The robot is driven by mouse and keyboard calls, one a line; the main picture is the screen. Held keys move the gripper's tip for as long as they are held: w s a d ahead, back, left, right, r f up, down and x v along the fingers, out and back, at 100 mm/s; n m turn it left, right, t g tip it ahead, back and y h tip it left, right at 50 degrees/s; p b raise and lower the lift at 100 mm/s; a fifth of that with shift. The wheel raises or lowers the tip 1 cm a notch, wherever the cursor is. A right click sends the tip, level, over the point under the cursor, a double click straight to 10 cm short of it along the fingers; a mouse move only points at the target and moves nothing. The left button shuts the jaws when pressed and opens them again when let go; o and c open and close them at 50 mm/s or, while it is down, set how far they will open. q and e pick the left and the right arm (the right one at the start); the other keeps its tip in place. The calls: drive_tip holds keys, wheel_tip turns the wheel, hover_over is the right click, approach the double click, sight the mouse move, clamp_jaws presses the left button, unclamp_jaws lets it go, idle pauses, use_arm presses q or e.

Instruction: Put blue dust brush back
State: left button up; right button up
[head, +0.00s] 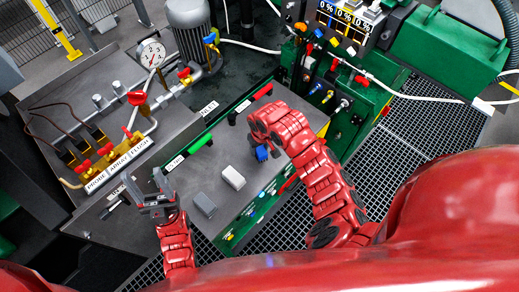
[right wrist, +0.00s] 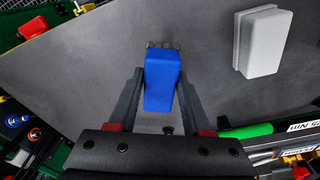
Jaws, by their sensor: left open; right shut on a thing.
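The blue dust brush (head: 262,153) is in my right gripper, over the grey worktop (head: 226,158). In the right wrist view the brush is a blue block (right wrist: 162,80) with dark bristles at its far end, between the two fingers of my right gripper (right wrist: 160,92). That gripper is shut on it. The worktop shows behind it; I cannot tell the height of the brush above it. My left gripper (head: 152,196) is open and empty at the worktop's left front, apart from the brush.
A white block (head: 233,177) and a grey block (head: 204,205) lie on the worktop between my grippers. A green-handled tool (head: 200,145) lies farther back beside a small label (head: 174,163). A gauge (head: 152,54) and red valves stand at left. Green machinery (head: 350,112) stands at right.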

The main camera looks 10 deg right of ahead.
drive_tip(key=shift+f, duration=1.05)
drive_tip(key=shift+f, duration=0.1)
drive_tip(key=o, duration=1.2)
drive_tip(key=shift+r, duration=0.2)
